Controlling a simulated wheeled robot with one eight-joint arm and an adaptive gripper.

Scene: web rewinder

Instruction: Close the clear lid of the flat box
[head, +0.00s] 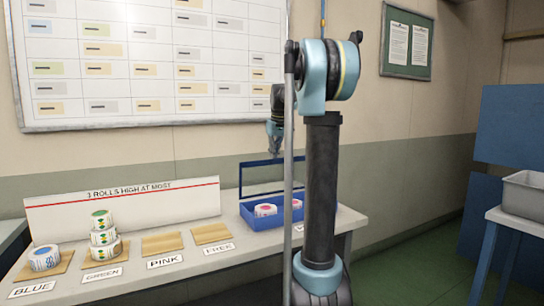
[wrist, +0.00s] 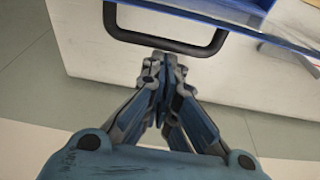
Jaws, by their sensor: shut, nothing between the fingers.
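My gripper (head: 275,152) is shut and empty, near the lid's top edge; my arm hides part of box and lid. In the wrist view, my gripper's fingertips (wrist: 163,62) point at a black U-shaped handle (wrist: 170,46) beside a blue frame edge (wrist: 235,18). I cannot tell whether they touch it.
The table (head: 190,258) also holds a sign board (head: 125,207) and wooden pads (head: 162,243). Rolls are stacked on the green pad, and one roll (head: 45,258) is on the blue pad. A grey bin (head: 525,195) stands on another table at right.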

